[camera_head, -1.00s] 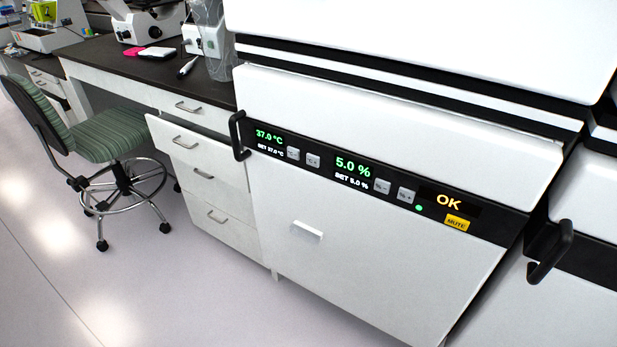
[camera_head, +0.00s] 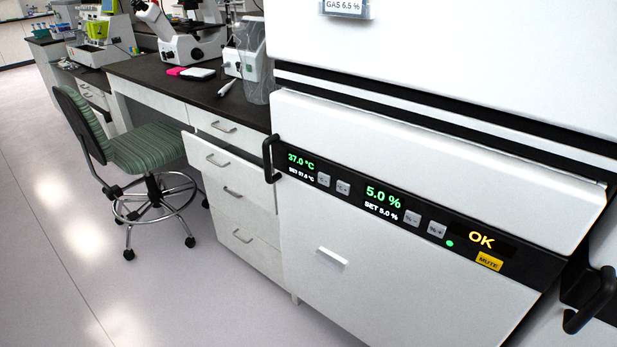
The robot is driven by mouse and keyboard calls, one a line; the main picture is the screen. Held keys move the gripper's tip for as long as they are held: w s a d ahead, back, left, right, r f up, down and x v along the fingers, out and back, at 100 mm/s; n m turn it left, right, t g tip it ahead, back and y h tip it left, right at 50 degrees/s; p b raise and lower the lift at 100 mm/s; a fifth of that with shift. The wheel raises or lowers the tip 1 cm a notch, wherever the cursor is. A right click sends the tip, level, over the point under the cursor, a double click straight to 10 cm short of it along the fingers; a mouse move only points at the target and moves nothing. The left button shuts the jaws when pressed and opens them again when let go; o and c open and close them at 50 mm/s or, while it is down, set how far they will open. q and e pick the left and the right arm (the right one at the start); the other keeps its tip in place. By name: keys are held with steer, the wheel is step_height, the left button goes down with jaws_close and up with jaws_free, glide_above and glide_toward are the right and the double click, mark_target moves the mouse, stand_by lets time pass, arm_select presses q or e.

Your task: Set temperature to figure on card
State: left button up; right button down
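The incubator's control panel (camera_head: 395,212) is a black strip across the white front. Its temperature display (camera_head: 301,161) reads 37.0 °C in green, with a small white SET line below that is hard to read. Two grey temperature buttons sit to its right, the left one (camera_head: 323,180) and the right one (camera_head: 343,188). The gas display (camera_head: 383,197) reads 5.0 %, SET 5.0 %, with two grey % buttons (camera_head: 412,218) beside it. A card (camera_head: 345,7) at the top edge shows "GAS 6.5 %"; anything above that line is cut off. Neither gripper is in view.
An "OK" readout (camera_head: 481,238) and yellow MUTE button (camera_head: 488,261) are at the panel's right. A black handle (camera_head: 270,158) projects at the panel's left end. A green chair (camera_head: 155,147) stands by the dark bench (camera_head: 150,72). The floor at left is clear.

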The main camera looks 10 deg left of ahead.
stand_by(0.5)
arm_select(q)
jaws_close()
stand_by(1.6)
